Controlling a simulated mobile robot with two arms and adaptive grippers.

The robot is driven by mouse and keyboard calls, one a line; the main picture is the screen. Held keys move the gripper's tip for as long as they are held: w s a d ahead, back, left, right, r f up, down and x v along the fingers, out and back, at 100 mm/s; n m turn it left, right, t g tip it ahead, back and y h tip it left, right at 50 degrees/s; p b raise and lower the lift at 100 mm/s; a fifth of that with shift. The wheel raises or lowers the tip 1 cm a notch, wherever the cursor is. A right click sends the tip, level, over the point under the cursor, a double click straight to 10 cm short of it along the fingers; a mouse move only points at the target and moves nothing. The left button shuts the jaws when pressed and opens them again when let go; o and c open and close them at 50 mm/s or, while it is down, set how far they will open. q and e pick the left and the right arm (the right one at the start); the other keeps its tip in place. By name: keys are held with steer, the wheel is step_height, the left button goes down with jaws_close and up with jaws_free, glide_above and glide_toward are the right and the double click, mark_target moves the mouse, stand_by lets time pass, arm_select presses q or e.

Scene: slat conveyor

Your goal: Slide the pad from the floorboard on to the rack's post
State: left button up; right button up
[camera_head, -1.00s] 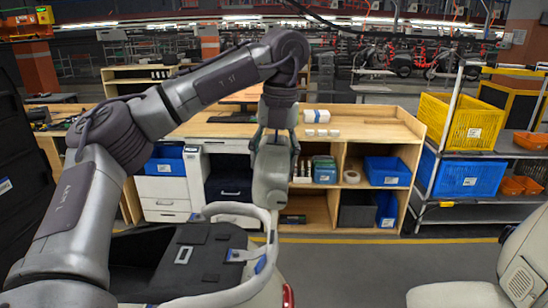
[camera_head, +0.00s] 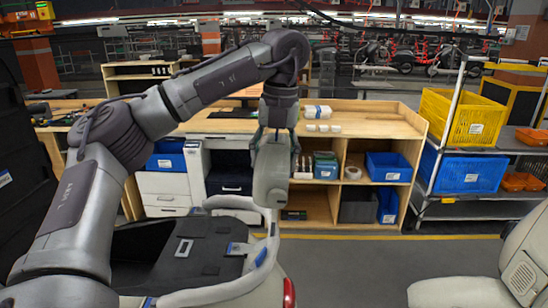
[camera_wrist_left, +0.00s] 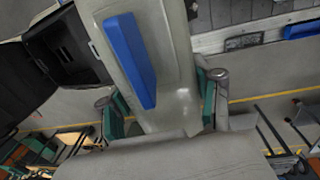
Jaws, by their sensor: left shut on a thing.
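My left gripper (camera_head: 273,150) is shut on the pad (camera_head: 270,176), a pale grey block that hangs upright beneath it. A narrow upright piece, which looks like the rack's post (camera_head: 272,224), shows just under the pad in the head view. I cannot tell whether they touch. A pale frame with a blue strip (camera_head: 260,257) lies below; the strip (camera_wrist_left: 130,60) also shows in the left wrist view. I cannot identify the floorboard for certain. My right gripper is not in view.
A black panel (camera_head: 200,258) lies inside the pale frame, left of the pad. A pale seat-like part (camera_head: 525,260) stands at the right. A wooden workbench (camera_head: 385,130) and a cart with a yellow crate (camera_head: 462,117) stand behind. Grey floor between is clear.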

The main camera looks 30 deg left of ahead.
arm_select(q)
steer(key=shift+f, duration=0.15)
steer(key=shift+a+f+b, duration=0.1)
steer(key=shift+f+b, duration=0.8)
steer(key=shift+f, duration=0.35)
steer(key=shift+s+f, duration=0.1)
steer(key=shift+f, duration=0.1)
steer(key=shift+f+b, duration=0.6)
steer(key=shift+f, duration=0.05)
steer(key=shift+f, duration=0.35)
steer(key=shift+a+f+b, duration=0.1)
steer(key=shift+f+b, duration=0.25)
steer(key=shift+b, duration=0.1)
steer(key=shift+r, duration=0.1)
steer(key=o, duration=1.5)
steer(key=shift+s, duration=0.1)
